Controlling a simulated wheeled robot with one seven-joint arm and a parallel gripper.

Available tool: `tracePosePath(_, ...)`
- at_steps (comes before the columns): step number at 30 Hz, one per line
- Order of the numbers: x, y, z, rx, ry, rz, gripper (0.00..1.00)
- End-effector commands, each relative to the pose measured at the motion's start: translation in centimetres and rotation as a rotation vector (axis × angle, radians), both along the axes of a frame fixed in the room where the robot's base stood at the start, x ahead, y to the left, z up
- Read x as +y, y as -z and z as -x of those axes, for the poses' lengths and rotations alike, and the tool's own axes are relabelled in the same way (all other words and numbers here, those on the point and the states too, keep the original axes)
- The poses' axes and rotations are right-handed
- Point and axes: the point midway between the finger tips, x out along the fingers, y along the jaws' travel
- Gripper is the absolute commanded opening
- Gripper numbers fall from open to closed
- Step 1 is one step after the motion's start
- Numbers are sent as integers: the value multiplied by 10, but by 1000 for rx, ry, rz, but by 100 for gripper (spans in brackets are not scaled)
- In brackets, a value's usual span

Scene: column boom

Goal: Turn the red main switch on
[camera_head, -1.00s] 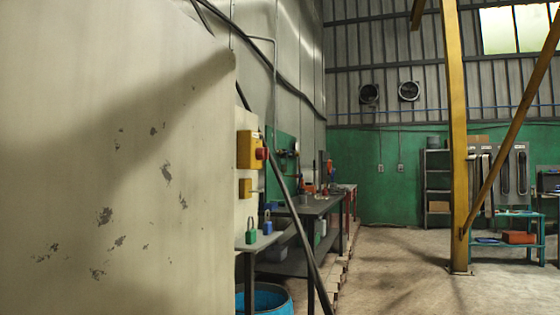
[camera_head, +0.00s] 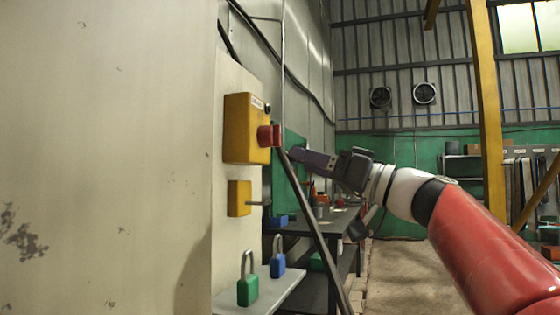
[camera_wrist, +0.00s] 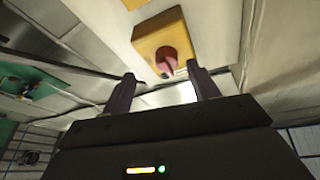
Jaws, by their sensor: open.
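The red main switch (camera_head: 267,136) sticks out from the front of a yellow box (camera_head: 242,128) on the pale wall panel. My gripper (camera_head: 292,154) reaches in from the right, its fingertips a little right of and below the switch. In the wrist view the red switch (camera_wrist: 168,62) and its yellow box (camera_wrist: 163,32) show ahead, between and just beyond the fingertips. My gripper (camera_wrist: 160,76) is open and empty there, one finger on each side. I cannot tell how far the tips are from the switch, and they do not seem to touch it.
Below are a smaller yellow box (camera_head: 239,198) with a projecting pin and a shelf (camera_head: 285,292) with a green padlock (camera_head: 247,289) and a blue padlock (camera_head: 277,262). A slanted dark pole (camera_head: 318,235) passes close below the gripper. A dark workbench (camera_head: 345,222) stands behind.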

Motion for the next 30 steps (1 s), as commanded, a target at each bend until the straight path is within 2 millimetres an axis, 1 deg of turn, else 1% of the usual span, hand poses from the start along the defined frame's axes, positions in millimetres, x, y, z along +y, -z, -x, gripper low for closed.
tracePosePath(2,-4,-11,-1,-45,-7,-25,60)
tracePosePath(5,0,-21,-3,-66,-14,-38,60)
tracePosePath(15,43,-42,-25,-63,-14,-38,60)
tracePosePath(18,52,-45,-30,-63,-13,-38,60)
tracePosePath(21,56,-46,-32,-62,-12,-38,60)
tracePosePath(29,58,-45,-33,-63,-11,-38,60)
tracePosePath(30,58,-45,-33,-63,-11,-38,57)
